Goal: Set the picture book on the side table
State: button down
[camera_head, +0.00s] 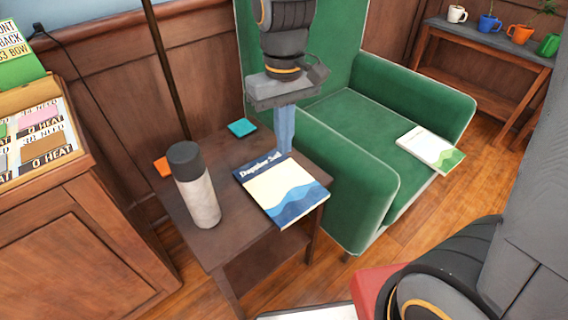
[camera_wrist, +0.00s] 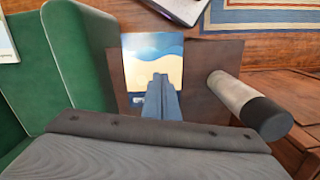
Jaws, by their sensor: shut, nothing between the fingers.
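A picture book (camera_head: 281,192) with a cream and blue wave cover lies flat on the dark wood side table (camera_head: 222,247), near its right edge. It also shows in the wrist view (camera_wrist: 172,49), with the side table (camera_wrist: 213,62) around it. My gripper (camera_head: 284,152) is above the book's title edge, with its fingers shut and empty, pointing down. In the wrist view, the shut fingers (camera_wrist: 161,77) cover part of the book. I cannot tell whether the fingertips touch the cover.
A flask with a dark lid (camera_head: 194,185) stands on the side table left of the book. A teal coaster (camera_head: 242,128) and an orange one (camera_head: 163,167) lie behind. A green armchair (camera_head: 352,185) stands close on the right, with another book (camera_head: 431,149) on its seat.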

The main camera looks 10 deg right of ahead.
jog(key=w+a+f+p, duration=0.2)
jog(key=w+f+p, duration=0.1)
jog(key=f, duration=0.1)
jog(key=w+a+f+n+p, duration=0.1)
jog(key=w+a+f+p, duration=0.1)
jog(key=w+f+p, duration=0.1)
jog(key=w+a+f+n+g+h+p, duration=0.1)
jog(key=w+a+f+p, duration=0.1)
jog(key=f, duration=0.4)
jog(key=shift+w+a+f+p, duration=0.1)
jog(key=shift+w+f+p, duration=0.1)
jog(key=shift+w+p, duration=0.4)
jog(key=shift+w+f+p, duration=0.15)
jog(key=shift+w+p, duration=0.1)
jog(key=shift+w, duration=0.55)
jog(key=shift+f, duration=0.15)
jog(key=shift+s+f, duration=0.1)
jog(key=shift+s, duration=0.05)
jog(key=p, duration=0.3)
send_near(287, 192)
jog(key=f, duration=0.2)
jog(key=s+f, duration=0.1)
jog(key=f, duration=0.2)
jog(key=shift+d, duration=0.25)
jog(key=shift+f, duration=1)
jog(key=shift+s, duration=0.1)
